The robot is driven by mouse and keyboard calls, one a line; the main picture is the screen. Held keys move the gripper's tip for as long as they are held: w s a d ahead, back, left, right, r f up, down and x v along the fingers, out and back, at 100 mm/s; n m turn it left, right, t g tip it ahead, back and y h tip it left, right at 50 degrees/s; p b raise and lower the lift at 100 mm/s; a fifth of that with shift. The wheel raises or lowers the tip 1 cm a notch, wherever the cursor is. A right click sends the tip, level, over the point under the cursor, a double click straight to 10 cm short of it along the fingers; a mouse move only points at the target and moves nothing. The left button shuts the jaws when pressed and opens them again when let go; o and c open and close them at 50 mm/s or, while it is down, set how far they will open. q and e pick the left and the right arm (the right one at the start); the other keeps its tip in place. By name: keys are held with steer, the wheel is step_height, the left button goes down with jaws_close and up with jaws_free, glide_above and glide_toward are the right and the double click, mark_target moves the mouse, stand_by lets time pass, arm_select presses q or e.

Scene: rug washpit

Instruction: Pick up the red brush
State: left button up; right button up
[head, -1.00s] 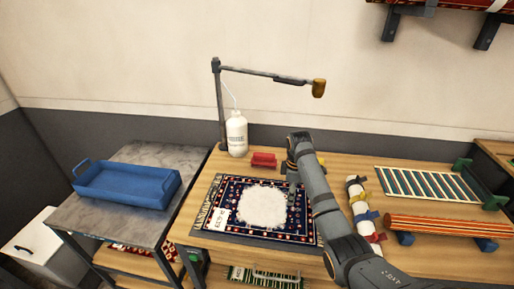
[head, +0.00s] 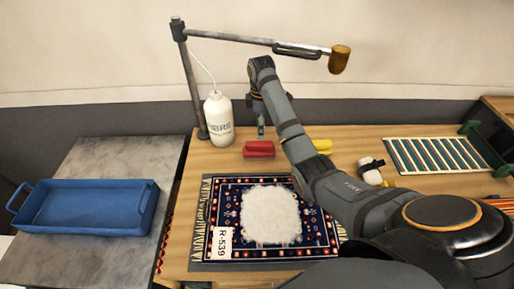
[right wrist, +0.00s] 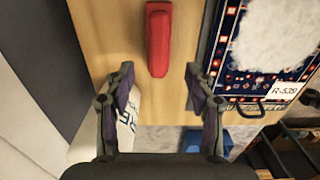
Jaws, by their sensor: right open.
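The red brush (head: 258,149) lies on the wooden table behind the patterned rug, to the right of the white bottle. In the right wrist view the red brush (right wrist: 158,40) lies beyond the fingertips, roughly between the lines of the two fingers. My right gripper (right wrist: 158,78) is open and empty, with the brush apart from both fingers. In the head view my right gripper (head: 261,130) hangs just behind the brush, partly hidden by its own arm. My left gripper is not in view.
A white bottle (head: 218,118) stands left of the brush beside a lamp-like post (head: 190,80). A patterned rug (head: 215,205) with white foam (head: 270,215) lies in front. A yellow object (head: 322,146) is right of my arm. A blue tray (head: 85,207) sits on the grey table.

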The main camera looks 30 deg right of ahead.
mark_target(259, 143)
step_height(259, 143, down, 5)
steer(key=b, duration=0.4)
steer(key=shift+r, duration=0.1)
steer(key=shift+f+b, duration=0.25)
steer(key=shift+b, duration=0.05)
steer(key=shift+w, duration=0.1)
steer(key=shift+f, duration=0.2)
step_height(259, 143, down, 4)
steer(key=shift+a+r+p, duration=0.1)
steer(key=shift+r+p, duration=0.05)
steer(key=shift+p, duration=0.45)
steer(key=shift+w+f, duration=0.1)
steer(key=shift+f, duration=0.3)
jaws_close()
